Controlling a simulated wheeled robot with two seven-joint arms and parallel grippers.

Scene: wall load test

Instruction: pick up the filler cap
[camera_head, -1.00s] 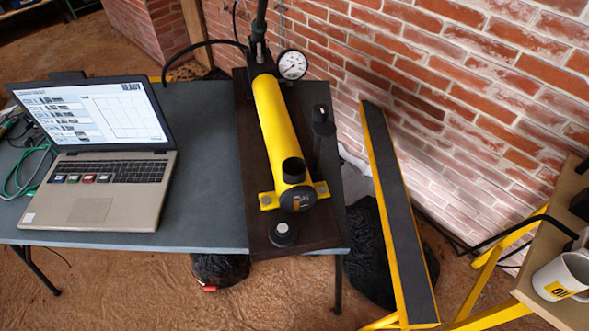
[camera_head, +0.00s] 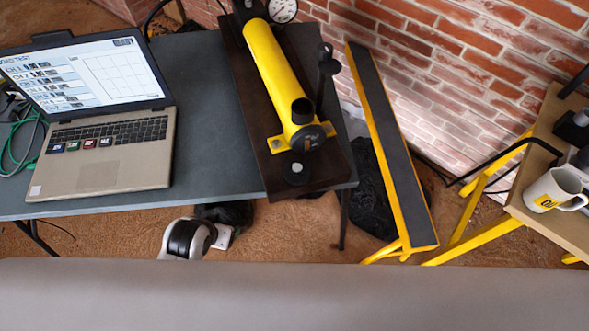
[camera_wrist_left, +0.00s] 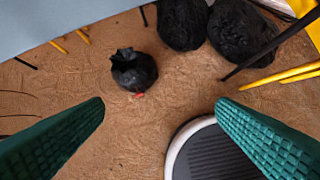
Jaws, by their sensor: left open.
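The filler cap (camera_head: 297,172) is a small black round knob. It lies at the near end of a dark wooden board (camera_head: 324,171), just in front of the yellow pump cylinder (camera_head: 268,62). The cylinder carries a short black filler neck (camera_head: 303,110) near its front end. My left gripper (camera_wrist_left: 160,105) shows in the left wrist view with its two green ribbed fingers wide apart and nothing between them. It hangs over the brown floor, away from the cap, which is not in that view. My right gripper is not in view.
An open laptop (camera_head: 110,155) stands left on the grey table (camera_head: 205,105). Free tabletop lies between laptop and board. A tall black post (camera_head: 327,70) stands right of the cylinder. A yellow-edged ramp (camera_head: 392,140) and a mug (camera_head: 553,190) are to the right. Black bags (camera_wrist_left: 133,70) lie on the floor.

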